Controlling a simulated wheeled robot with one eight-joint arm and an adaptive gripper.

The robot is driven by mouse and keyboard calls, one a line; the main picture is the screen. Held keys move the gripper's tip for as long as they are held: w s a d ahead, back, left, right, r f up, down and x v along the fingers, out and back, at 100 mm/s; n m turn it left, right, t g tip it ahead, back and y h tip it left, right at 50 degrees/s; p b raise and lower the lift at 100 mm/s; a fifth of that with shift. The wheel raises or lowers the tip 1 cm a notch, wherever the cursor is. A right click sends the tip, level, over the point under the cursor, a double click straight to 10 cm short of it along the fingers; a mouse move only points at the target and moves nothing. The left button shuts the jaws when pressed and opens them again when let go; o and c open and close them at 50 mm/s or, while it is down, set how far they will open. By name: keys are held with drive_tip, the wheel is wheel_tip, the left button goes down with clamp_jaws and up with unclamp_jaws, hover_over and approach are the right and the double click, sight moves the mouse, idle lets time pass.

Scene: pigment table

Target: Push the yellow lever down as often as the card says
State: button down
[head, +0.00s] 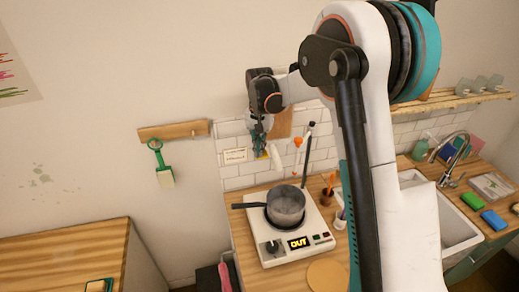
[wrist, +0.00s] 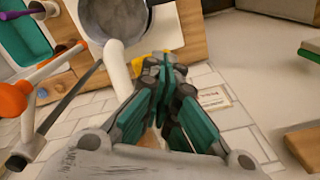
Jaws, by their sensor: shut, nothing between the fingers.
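My gripper (head: 260,147) is shut and empty, in front of the tiled wall above the hot plate. It also shows in the wrist view (wrist: 165,62), its teal and grey fingers together. A yellow piece, seemingly the yellow lever, shows just behind the fingertips in the wrist view (wrist: 140,64); the fingers hide most of it, and I cannot tell whether they touch it. A white tube (head: 277,158) is beside it, over the pot side. The card (head: 235,156) is on the tiles left of my gripper, with small red writing too blurred to read; it also shows in the wrist view (wrist: 214,98).
A grey pot (head: 287,212) stands on the white hot plate (head: 266,250), whose display reads "OUT". A black pole (head: 307,160) and an orange funnel-like part (head: 298,142) are right of the tube. A green brush (head: 165,178) hangs at left.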

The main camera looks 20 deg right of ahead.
drive_tip(key=shift+f+b, duration=1.3)
drive_tip(key=shift+f, duration=0.5)
drive_tip(key=shift+r, duration=0.15)
drive_tip(key=shift+r+p, duration=2.05)
drive_tip(key=shift+r, duration=2.15)
drive_tip(key=shift+s, duration=0.1)
drive_tip(key=s+f+n+t+b, duration=0.25)
drive_tip(key=s+f+b, duration=0.25)
drive_tip(key=s+b, duration=0.7)
drive_tip(key=s+f+n+t+b, duration=0.2)
drive_tip(key=s+f+t+b, duration=0.15)
drive_tip(key=s+b, duration=0.8)
drive_tip(key=s+f+n+t+b, duration=0.1)
drive_tip(key=s+f+b, duration=0.3)
drive_tip(key=s+f, duration=0.6)
drive_tip(key=shift+f, duration=0.2)
